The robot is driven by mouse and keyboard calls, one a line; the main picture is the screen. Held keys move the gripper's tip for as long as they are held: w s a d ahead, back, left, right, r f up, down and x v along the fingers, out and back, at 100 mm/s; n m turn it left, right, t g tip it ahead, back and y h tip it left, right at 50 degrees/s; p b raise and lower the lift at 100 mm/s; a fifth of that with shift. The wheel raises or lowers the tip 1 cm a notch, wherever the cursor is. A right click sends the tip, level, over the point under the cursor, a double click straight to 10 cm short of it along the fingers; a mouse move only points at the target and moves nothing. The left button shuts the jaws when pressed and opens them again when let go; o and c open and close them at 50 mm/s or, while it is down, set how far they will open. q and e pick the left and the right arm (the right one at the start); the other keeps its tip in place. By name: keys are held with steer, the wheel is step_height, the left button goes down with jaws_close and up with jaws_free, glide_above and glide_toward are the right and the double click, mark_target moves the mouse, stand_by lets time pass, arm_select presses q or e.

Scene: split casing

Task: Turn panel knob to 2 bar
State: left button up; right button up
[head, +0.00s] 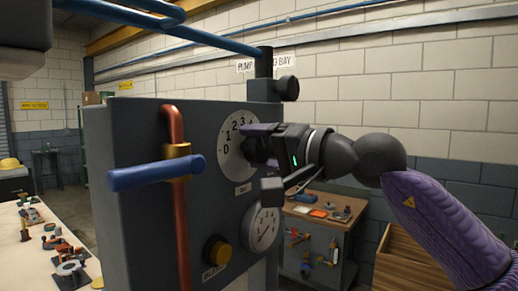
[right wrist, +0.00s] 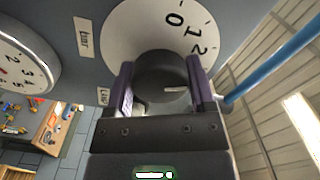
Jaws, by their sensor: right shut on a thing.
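The round black panel knob (right wrist: 160,72) sits in the middle of a white dial plate (right wrist: 130,30) with a printed scale. A short pale pointer line on the knob face points right in that view, below the 2. The exact reading is hard to tell. In the head view the gripper hides most of the knob. My left gripper is not in view.
A workbench (head: 325,225) stands behind at right; a table with parts (head: 30,275) at left.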

steer(key=shift+n, duration=0.5)
steer(key=o, duration=1.2)
